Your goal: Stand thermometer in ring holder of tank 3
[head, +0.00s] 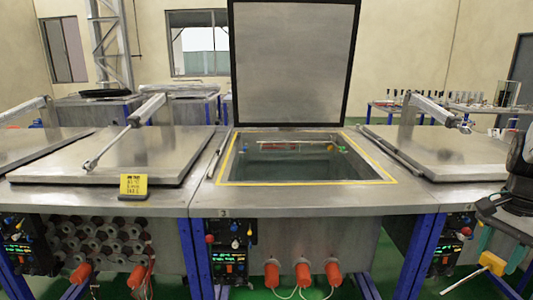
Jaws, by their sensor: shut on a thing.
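Tank 3 (208,196) stands in the middle, marked "3" on its front. Its lid (292,65) is raised upright behind the opening, which has a yellow rim. Liquid (300,168) shows inside. A thin rod and small red, green and blue parts (329,149) are near the tank's back edge; I cannot tell which is the ring holder. My gripper (500,258), at the right edge, is shut on a pale stick with a yellow end, seemingly the thermometer (468,280). It lies tilted, low in front of the right tank, well apart from tank 3.
Closed tanks with metal lids stand left (95,155) and right (440,150), each with a lid arm. A yellow sign (134,186) stands on the left tank's front edge. Orange plugs (303,274) stick out below tank 3. A table with bottles (470,108) is at the back right.

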